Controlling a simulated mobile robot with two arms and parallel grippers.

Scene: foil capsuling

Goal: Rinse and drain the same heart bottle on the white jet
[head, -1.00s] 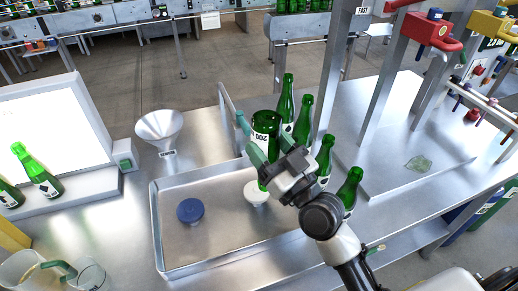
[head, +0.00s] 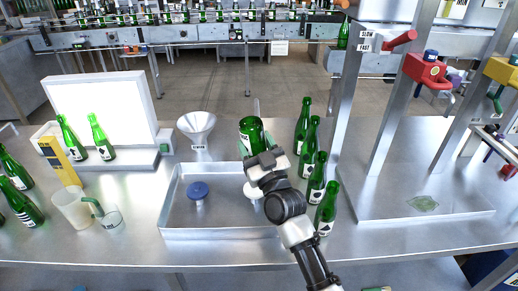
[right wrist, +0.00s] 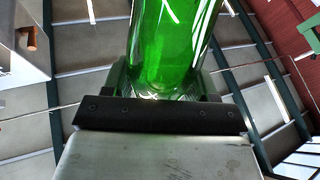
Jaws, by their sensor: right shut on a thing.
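A green bottle (head: 251,128) is held upside down, its base up, over the tray (head: 166,212). My right gripper (head: 256,157) is shut on it; in the right wrist view the green glass (right wrist: 172,45) stands between the fingers. The white jet (head: 254,191) is a white disc in the tray below the bottle, partly covered by my right wrist. The bottle's neck is hidden behind the gripper, so I cannot tell whether its mouth touches the jet. No heart mark is readable. My left gripper is not in view.
A blue jet (head: 198,189) stands left in the tray. Several green bottles (head: 316,190) stand in a row right of my arm. A funnel (head: 197,130) is behind the tray. A pitcher (head: 72,206) and small glass (head: 108,217) stand left. The front table strip is clear.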

